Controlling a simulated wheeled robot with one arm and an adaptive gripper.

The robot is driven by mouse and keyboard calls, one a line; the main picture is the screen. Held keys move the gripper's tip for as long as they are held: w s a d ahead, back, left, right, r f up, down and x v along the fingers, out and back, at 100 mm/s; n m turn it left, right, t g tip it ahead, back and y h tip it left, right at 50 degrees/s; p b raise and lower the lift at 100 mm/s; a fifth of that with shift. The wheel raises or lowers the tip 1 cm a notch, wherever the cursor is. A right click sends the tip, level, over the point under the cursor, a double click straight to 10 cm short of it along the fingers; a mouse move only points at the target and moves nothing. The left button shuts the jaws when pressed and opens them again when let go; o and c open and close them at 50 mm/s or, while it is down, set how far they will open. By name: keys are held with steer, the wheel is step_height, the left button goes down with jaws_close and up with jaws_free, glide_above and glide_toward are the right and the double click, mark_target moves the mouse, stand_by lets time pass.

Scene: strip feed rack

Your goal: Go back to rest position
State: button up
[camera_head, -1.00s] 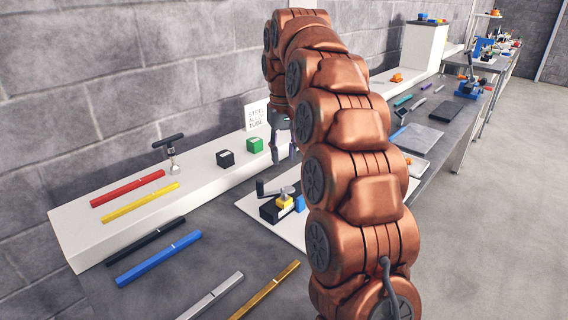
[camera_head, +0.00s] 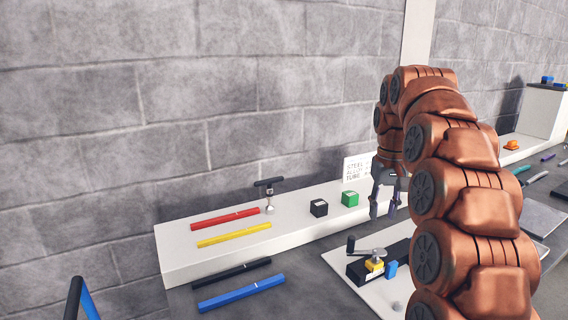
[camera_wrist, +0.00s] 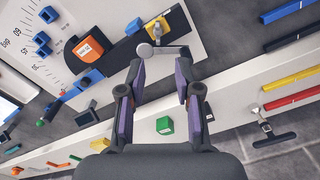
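My gripper (camera_head: 384,205) hangs at the end of my bent copper arm, over the bench near the raised white ledge. In the wrist view my gripper (camera_wrist: 160,80) has its two dark, purple-sided fingers apart with nothing between them. A green cube (camera_head: 350,198) and a black cube (camera_head: 319,208) sit on the ledge left of the gripper. The green cube (camera_wrist: 164,125) also shows in the wrist view. A small fixture with a lever and a yellow block (camera_head: 374,264) stands on the white board below the gripper.
The white ledge (camera_head: 180,262) carries red (camera_head: 225,218) and yellow strips (camera_head: 233,235) and a T-handled tool (camera_head: 269,196). Black (camera_head: 231,272) and blue strips (camera_head: 241,293) lie on the grey bench. A printed card (camera_head: 357,167) stands behind the cubes, before a block wall (camera_head: 240,90).

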steer(key=s+a+n+p, duration=0.1)
steer(key=s+a+p, duration=0.5)
steer(key=s, duration=1.1)
steer(key=s+a+f+g, duration=0.1)
steer(key=s+f, duration=0.3)
steer(key=s, duration=0.6)
steer(key=s+a+f+p, duration=0.1)
steer(key=s+a+f, duration=0.2)
steer(key=s, duration=0.7)
steer(key=shift+s+a+f+g, duration=0.35)
steer(key=shift+a+f+g, duration=0.05)
steer(key=shift+f, duration=0.25)
